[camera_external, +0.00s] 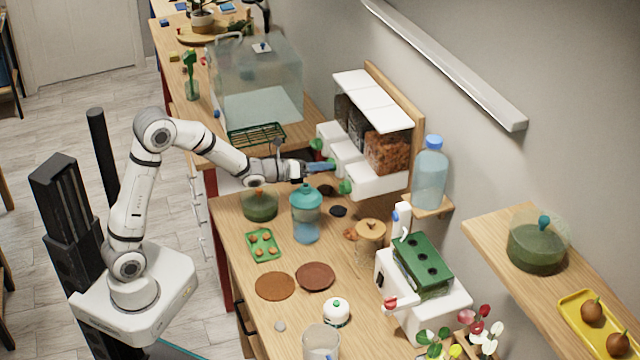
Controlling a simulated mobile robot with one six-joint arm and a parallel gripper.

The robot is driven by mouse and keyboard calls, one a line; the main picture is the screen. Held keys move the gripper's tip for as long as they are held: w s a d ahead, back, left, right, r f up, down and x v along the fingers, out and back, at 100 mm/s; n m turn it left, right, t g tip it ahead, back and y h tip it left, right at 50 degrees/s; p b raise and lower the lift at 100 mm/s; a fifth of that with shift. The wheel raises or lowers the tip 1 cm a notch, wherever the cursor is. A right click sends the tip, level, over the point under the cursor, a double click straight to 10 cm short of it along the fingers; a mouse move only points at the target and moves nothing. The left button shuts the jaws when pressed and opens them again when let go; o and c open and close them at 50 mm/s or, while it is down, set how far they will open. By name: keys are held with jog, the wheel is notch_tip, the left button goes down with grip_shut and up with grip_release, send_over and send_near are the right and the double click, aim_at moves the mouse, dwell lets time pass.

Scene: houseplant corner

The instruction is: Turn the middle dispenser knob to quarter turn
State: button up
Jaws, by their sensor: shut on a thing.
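The dispenser (372,182) stands against the wall at the back of the counter, with white lids over clear bins of dark and reddish-brown fill. Green knobs show on its front: the far knob (317,144) and the near knob (346,187). The middle knob sits between them and is mostly hidden by my gripper (322,167). My gripper reaches in from the left, level with the dispenser front, its blue fingertips shut at the middle knob. The knob's turn angle cannot be read from this view.
A glass tank (258,85) stands behind. A blue water bottle (430,175) is right of the dispenser. The counter's middle front has saucers (315,277).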

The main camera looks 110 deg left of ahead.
jog(key=shift+m+b, duration=0.4)
jog(key=shift+m, duration=0.1)
jog(key=o, duration=1)
jog(key=shift+b+v, duration=0.45)
jog(key=shift+v, duration=3.5)
